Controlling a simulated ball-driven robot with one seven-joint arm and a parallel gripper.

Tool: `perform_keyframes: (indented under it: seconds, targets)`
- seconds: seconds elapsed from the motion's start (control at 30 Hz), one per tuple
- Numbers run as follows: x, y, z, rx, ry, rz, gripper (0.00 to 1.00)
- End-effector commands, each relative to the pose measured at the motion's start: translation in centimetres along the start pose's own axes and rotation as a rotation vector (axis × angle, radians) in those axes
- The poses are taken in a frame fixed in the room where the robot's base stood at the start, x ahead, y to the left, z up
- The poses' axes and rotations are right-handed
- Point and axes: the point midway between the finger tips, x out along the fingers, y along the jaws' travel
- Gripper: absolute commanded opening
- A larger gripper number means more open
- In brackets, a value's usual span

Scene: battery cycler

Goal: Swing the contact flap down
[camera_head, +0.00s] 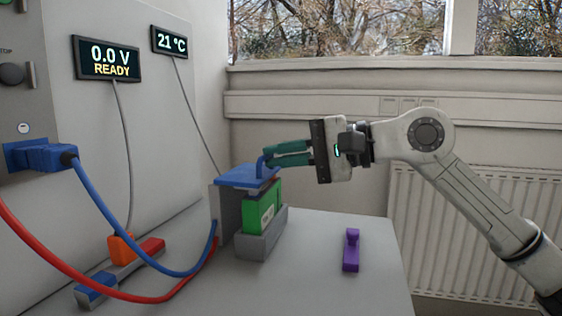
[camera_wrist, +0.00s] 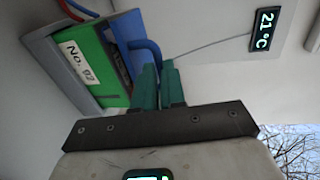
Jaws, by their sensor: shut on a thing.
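The blue contact flap (camera_head: 247,177) lies roughly level across the top of the grey holder (camera_head: 262,246). A green battery (camera_head: 263,208) stands upright in the holder under the flap. The flap also shows in the wrist view (camera_wrist: 128,28), beside the battery (camera_wrist: 93,62) with its white number label. My gripper (camera_head: 266,157) comes in from the right, its green fingers shut on the flap's curved blue handle (camera_head: 261,167). The fingers (camera_wrist: 158,72) hide part of the handle in the wrist view. Whether the flap touches the battery is unclear.
A purple clip-like object (camera_head: 351,250) lies on the table (camera_head: 330,285) to the right. Blue (camera_head: 110,220) and red (camera_head: 60,268) cables hang at the left. An orange block (camera_head: 121,247) sits by a red-and-blue bar. A display (camera_head: 107,58) reads 0.0 V READY.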

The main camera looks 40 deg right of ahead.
Motion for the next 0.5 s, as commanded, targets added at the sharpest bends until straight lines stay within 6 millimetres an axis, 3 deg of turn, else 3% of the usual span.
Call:
perform_keyframes:
  seconds: [0.33, 0.37, 0.5]
  targets:
    - [-0.04, 0.18, -0.07, 0.001, 0.001, 0.003, 0.00]
    - [-0.04, 0.18, -0.07, 0.001, 0.001, 0.003, 0.13]
    - [-0.02, 0.17, -0.06, 0.001, 0.001, 0.003, 0.21]
